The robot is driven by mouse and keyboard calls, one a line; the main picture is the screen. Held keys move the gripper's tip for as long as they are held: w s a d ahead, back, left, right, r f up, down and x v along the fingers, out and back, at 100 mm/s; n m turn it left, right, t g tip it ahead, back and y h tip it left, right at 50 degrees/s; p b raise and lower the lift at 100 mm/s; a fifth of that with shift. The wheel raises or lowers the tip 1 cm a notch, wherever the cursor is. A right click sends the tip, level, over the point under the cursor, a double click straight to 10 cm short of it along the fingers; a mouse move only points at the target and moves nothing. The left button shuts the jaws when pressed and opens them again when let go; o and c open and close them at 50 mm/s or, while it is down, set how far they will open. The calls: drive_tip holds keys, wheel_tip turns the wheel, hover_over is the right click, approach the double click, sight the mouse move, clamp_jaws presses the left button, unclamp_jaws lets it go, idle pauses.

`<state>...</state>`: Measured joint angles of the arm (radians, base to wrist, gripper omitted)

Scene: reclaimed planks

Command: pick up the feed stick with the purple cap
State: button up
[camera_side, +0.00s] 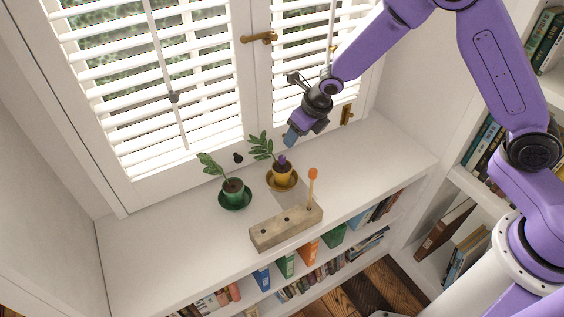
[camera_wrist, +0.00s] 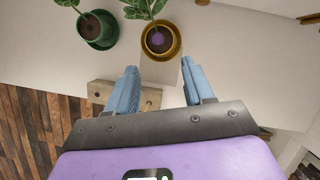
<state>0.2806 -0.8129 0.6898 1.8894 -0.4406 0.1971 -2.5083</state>
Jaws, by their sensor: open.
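The feed stick with the purple cap (camera_side: 282,160) stands in the soil of the yellow pot (camera_side: 283,177), beside a leafy plant. In the wrist view its purple cap (camera_wrist: 158,40) shows from above inside the yellow pot (camera_wrist: 176,42); its shaft is hidden there. My gripper (camera_side: 291,138) is above the shelf top, near the window and higher than the pot. In the wrist view my gripper (camera_wrist: 163,82) has its blue fingers apart with nothing between them. The yellow pot lies beyond the fingertips.
A wooden block (camera_side: 286,228) with holes holds an orange-capped stick (camera_side: 312,176) at its right end. A potted plant in a green pot (camera_side: 233,191) stands left of the yellow pot. Shutters (camera_side: 170,100) rise behind. The shelf top's left part (camera_side: 160,240) is clear.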

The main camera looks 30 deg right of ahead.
sight(283, 158)
drive_tip(key=x, duration=0.8)
drive_tip(key=shift+w+f, duration=0.1)
drive_tip(key=shift+f, duration=0.25)
drive_tip(key=shift+x, duration=2.6)
drive_tip(key=shift+a, duration=0.15)
clamp_jaws()
